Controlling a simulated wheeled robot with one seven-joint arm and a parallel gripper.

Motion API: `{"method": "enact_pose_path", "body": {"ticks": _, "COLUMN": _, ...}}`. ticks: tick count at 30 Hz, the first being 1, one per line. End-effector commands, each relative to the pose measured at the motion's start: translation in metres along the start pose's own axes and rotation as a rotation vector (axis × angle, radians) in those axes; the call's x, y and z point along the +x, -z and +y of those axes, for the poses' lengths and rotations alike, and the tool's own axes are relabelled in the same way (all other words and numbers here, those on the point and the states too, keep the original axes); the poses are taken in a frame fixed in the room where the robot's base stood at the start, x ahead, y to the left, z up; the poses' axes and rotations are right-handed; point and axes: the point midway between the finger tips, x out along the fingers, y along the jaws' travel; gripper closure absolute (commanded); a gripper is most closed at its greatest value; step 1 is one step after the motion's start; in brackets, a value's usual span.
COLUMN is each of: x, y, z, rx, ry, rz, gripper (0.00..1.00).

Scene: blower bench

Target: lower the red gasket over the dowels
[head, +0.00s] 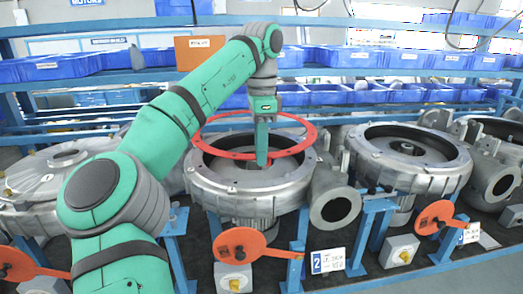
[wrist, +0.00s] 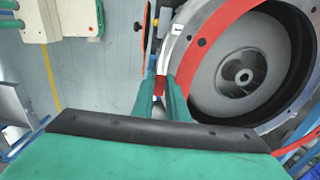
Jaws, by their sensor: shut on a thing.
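The red gasket (head: 305,127) is a flat ring with small holes, held roughly level above the middle blower housing (head: 235,200) in the head view. My gripper (head: 262,162) points down and is shut on the near edge of the gasket. In the wrist view my gripper (wrist: 160,92) has a red piece between its fingers, and the gasket (wrist: 224,27) curves along the housing's grey flange (wrist: 186,32). The impeller (wrist: 240,75) shows through the opening. The gasket looks apart from the flange in the head view. I cannot make out the dowels.
Another open blower housing (head: 440,180) stands to the right, and a covered one (head: 40,185) to the left. A pipe outlet (head: 334,205) adjoins the middle housing. Red round-ended levers (head: 240,245) stand in front. Shelves with blue bins (head: 340,57) run behind.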

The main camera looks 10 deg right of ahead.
Motion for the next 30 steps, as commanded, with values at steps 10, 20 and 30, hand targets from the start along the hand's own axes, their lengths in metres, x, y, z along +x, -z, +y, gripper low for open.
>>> {"method": "enact_pose_path", "body": {"ticks": 10, "x": 0.025, "y": -0.001, "z": 0.0, "rx": -0.001, "ry": 0.0, "rz": 0.001, "gripper": 1.0}}
{"method": "enact_pose_path", "body": {"ticks": 20, "x": 0.044, "y": -0.001, "z": 0.0, "rx": -0.001, "ry": 0.0, "rz": 0.001, "gripper": 1.0}}
{"method": "enact_pose_path", "body": {"ticks": 30, "x": 0.051, "y": -0.002, "z": 0.0, "rx": -0.003, "ry": 0.001, "rz": 0.001, "gripper": 1.0}}
